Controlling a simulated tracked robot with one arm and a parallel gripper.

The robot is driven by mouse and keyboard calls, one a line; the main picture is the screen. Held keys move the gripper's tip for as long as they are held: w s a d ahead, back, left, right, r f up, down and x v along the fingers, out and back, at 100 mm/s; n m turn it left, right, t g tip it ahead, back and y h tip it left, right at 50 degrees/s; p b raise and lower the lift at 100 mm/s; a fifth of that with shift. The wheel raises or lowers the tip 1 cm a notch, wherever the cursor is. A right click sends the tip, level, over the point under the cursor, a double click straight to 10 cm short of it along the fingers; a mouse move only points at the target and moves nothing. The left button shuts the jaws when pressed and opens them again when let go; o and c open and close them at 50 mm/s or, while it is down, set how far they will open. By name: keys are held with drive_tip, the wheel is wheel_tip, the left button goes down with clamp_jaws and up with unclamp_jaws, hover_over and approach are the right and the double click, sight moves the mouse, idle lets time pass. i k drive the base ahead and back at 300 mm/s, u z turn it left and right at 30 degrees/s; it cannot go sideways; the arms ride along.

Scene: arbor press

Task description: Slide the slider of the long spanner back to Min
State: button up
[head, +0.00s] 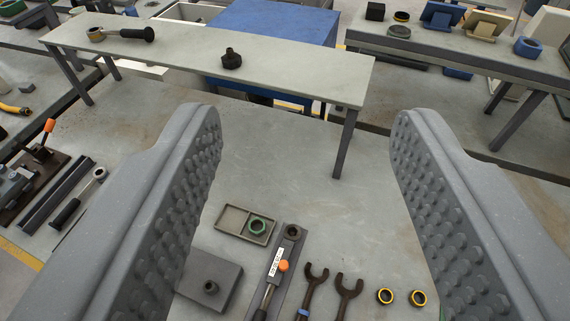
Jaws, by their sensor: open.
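My gripper (305,118) is open and empty, its two studded grey fingers spread wide at the left and right of the view. Below and between them, on the grey bench, lies a long dark spanner (268,290) on a narrow grey plate (256,285). Its ring end points away from me, and its lower end runs out of the bottom edge. An orange slider knob (283,266) sits partway along it, beside a white scale label (276,262). The label's print is too small to read, so I cannot tell which mark the knob is at. The fingers are apart from the spanner.
Left of the spanner are a divided tray (231,218) with a green ring and a grey block (207,281). Two open-ended spanners (330,288) and two yellow rings (402,297) lie to its right. A raised shelf (300,75) crosses behind. The bench middle is clear.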

sight(283, 265)
drive_tip(key=z, duration=0.7)
drive_tip(key=k, duration=0.7)
drive_tip(key=u, duration=0.6)
